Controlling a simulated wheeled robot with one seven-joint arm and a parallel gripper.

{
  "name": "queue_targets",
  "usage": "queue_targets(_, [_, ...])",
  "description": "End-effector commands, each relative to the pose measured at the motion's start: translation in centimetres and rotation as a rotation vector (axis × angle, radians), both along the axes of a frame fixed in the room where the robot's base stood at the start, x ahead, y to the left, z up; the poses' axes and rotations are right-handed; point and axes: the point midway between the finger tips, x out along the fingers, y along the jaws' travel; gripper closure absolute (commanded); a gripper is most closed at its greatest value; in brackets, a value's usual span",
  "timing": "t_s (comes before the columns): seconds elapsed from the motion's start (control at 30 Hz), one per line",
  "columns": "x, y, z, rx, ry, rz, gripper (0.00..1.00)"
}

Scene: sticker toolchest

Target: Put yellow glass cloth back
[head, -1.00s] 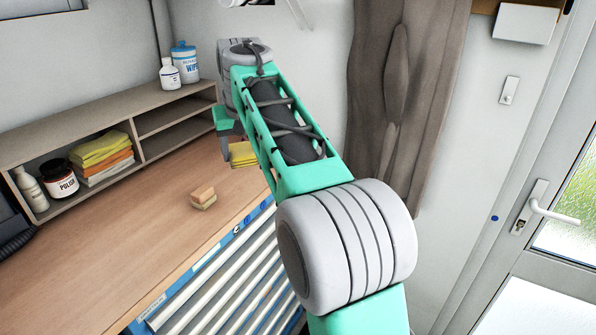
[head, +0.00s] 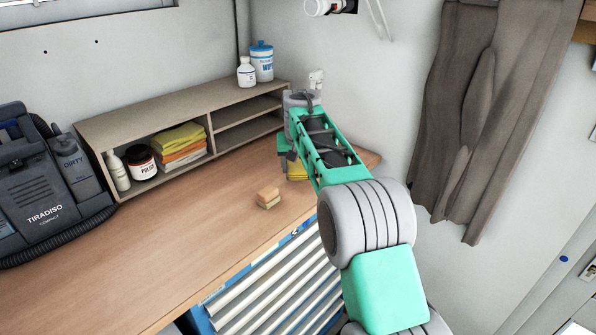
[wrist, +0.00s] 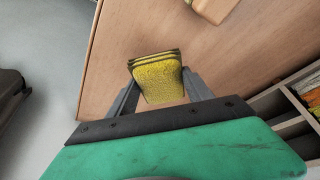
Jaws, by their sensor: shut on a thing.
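A folded yellow cloth (wrist: 157,80) is held between the two fingers of my gripper (wrist: 158,92) in the wrist view, with the wooden worktop behind it. In the head view the cloth (head: 296,170) shows only in part, behind my arm, and my gripper (head: 288,158) is mostly hidden there. A stack of folded yellow and orange cloths (head: 180,143) lies in the left compartment of the wooden shelf (head: 150,118). My gripper is to the right of that stack, over the right part of the worktop. I cannot tell how high the held cloth is above the worktop.
A sponge-like block (head: 268,198) lies on the worktop (head: 190,225). A polish jar (head: 140,160) and a white bottle (head: 117,172) stand left of the stack. Another white bottle (head: 246,74) and a wipes tub (head: 262,62) stand on the shelf. A dark machine (head: 45,185) sits at left.

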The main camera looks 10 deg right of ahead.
Motion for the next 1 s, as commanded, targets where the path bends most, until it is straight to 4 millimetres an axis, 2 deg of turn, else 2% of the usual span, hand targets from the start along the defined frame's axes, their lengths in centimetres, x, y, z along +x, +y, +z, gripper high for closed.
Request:
queue_targets(0.1, [0.0, 0.1, -2.0, -0.001, 0.005, 0.001, 0.73])
queue_targets(0.2, [0.1, 0.1, -3.1, 0.000, 0.002, 0.000, 0.73])
queue_targets(0.47, [0.1, 0.1, -3.5, 0.000, 0.002, 0.001, 0.73])
queue_targets(0.5, [0.1, 0.1, -3.5, 0.000, 0.002, 0.001, 0.40])
queue_targets(0.77, [0.1, 0.1, -3.4, 0.000, 0.002, 0.001, 0.19])
queue_targets(1.0, [0.1, 0.1, -3.3, 0.000, 0.001, 0.001, 0.19])
